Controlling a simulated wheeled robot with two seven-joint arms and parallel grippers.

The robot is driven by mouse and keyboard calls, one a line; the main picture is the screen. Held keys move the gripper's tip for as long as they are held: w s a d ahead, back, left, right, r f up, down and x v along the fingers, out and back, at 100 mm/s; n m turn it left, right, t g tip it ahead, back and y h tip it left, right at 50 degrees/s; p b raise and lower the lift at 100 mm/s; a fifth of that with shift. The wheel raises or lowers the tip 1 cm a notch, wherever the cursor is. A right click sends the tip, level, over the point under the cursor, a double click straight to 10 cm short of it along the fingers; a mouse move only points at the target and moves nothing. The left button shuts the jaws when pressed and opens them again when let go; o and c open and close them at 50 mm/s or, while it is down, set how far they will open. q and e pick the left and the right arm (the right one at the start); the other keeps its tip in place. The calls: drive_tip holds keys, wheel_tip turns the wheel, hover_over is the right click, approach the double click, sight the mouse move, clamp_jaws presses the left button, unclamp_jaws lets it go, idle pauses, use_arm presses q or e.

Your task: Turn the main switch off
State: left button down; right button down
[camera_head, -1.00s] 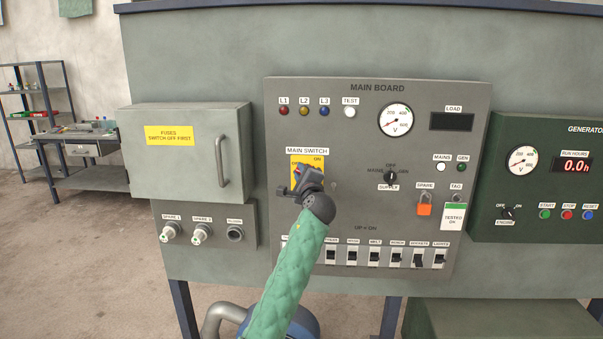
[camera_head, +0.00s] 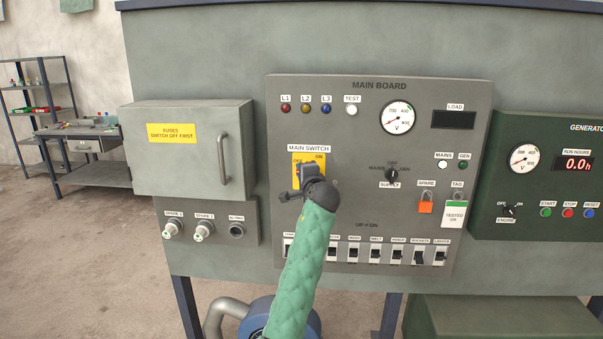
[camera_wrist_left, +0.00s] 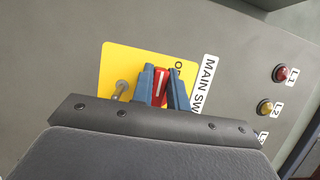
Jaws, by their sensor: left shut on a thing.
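The main switch sits on a yellow plate (camera_head: 297,170) with OFF at its upper left and ON at its upper right. Its red handle (camera_wrist_left: 160,88) with a white line shows in the left wrist view. My left gripper (camera_head: 309,171) is at the plate. In the wrist view its blue-grey fingers (camera_wrist_left: 160,70) are shut on the red handle, one on each side. The gripper hides the handle in the head view, and I cannot tell its exact angle there. My right gripper is not in view.
The main board (camera_head: 380,245) carries lamps, a voltmeter, a supply knob (camera_head: 392,174) and a row of breakers below. A fuse box (camera_head: 190,155) stands out at the left. A small metal peg (camera_wrist_left: 121,88) is beside the handle. The generator panel (camera_head: 540,215) is at the right.

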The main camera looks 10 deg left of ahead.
use_arm(q)
drive_tip(key=shift+a+f, duration=0.1)
drive_tip(key=shift+f, duration=0.05)
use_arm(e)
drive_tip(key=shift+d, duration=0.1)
use_arm(q)
drive_tip(key=c, duration=1.4)
unclamp_jaws()
